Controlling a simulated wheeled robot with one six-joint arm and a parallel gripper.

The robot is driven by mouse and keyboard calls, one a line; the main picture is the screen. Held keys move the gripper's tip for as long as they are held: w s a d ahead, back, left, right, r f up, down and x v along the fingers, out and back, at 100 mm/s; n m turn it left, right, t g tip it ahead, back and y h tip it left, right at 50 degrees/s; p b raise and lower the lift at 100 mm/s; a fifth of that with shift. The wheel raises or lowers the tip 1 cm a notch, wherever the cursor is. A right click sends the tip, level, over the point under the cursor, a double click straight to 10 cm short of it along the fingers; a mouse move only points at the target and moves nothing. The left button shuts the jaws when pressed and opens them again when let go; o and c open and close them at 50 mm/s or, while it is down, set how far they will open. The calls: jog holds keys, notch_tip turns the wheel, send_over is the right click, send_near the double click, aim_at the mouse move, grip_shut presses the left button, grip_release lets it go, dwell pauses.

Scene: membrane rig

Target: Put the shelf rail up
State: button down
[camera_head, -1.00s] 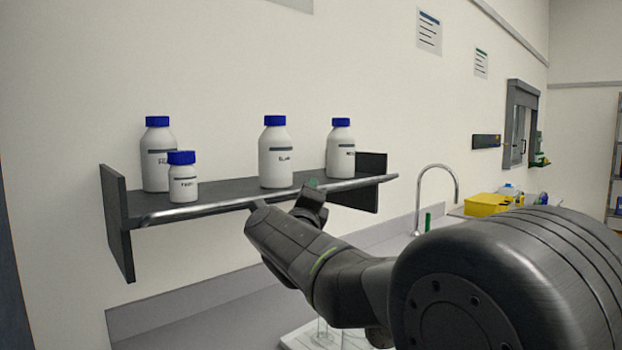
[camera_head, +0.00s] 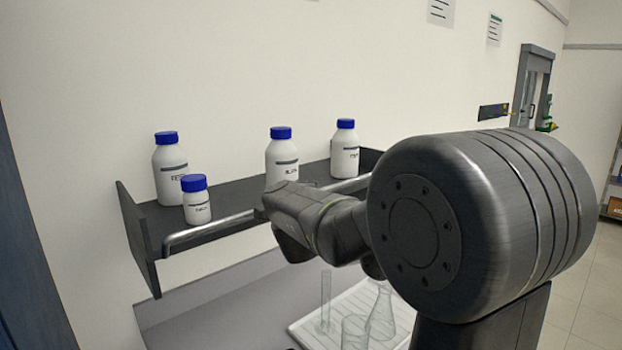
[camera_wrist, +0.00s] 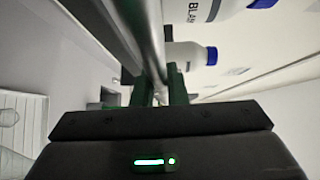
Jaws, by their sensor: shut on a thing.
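The shelf rail (camera_head: 215,228) is a silver bar with a bent left end. In the head view it runs along the front edge of the dark shelf (camera_head: 232,195), close to the shelf board. Whether it is down or partly raised is hard to tell. In the wrist view the rail (camera_wrist: 148,35) runs between the two fingers of my gripper (camera_wrist: 160,88), which is shut on it. In the head view my wrist hides the fingers and part of the rail, and my arm covers the rail's right end.
Several white bottles with blue caps stand on the shelf, including a small one (camera_head: 196,200) at the front left and a tall one (camera_head: 282,160) in the middle. Below, clear glassware (camera_head: 381,315) stands on a white tray (camera_head: 312,325) on the grey counter.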

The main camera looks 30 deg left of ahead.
jog(key=shift+w+a+r+n+g+h+p, duration=0.15)
jog(key=shift+a+n+g+h+p, duration=0.35)
jog(key=shift+n+g+p, duration=0.1)
jog(key=shift+w+a+r+n+g+h+p, duration=0.1)
jog(key=shift+w+a+n+g+h+p, duration=0.05)
jog(key=shift+a+n+g+h+p, duration=0.35)
jog(key=shift+w+a+r+n+g+h+p, duration=0.15)
jog(key=shift+a+n+g+h+p, duration=0.2)
jog(key=shift+n+g+h+p, duration=0.25)
jog(key=c, duration=1.5)
grip_release()
jog(key=shift+a, duration=0.1)
jog(key=shift+o, duration=0.2)
jog(key=b+v, duration=0.1)
jog(key=v, duration=1.3)
jog(key=shift+w+a, duration=0.1)
jog(key=shift+w, duration=0.05)
